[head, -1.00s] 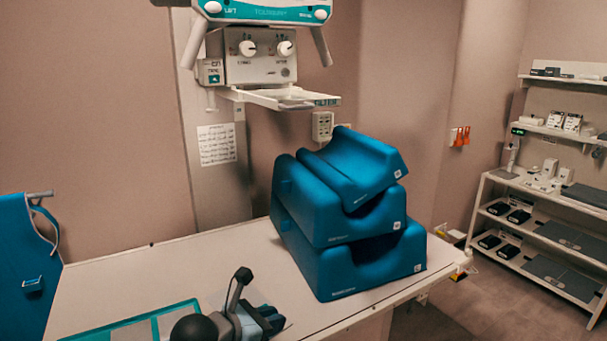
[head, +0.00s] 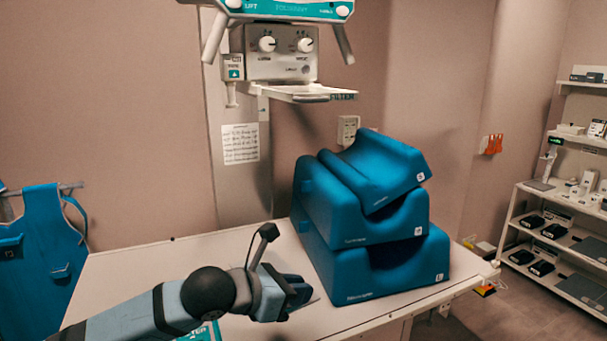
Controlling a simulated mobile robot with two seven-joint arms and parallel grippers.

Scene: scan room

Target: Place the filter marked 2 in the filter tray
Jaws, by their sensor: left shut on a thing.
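The filter tray (head: 310,94) is a pale shelf sticking out below the knobbed head of the wall unit, with dark lettering on its front edge. My left gripper (head: 304,298) is low over the table, beside the lowest blue cushion and well below the tray. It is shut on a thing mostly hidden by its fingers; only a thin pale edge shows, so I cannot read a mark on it. My right gripper is out of view.
Stacked blue cushions (head: 372,225) stand on the white table (head: 130,280), right of my gripper. A teal-edged mat (head: 208,333) is mostly hidden under my left arm. A blue apron (head: 45,250) hangs at left. Shelves (head: 575,235) stand at right. Space before the tray is clear.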

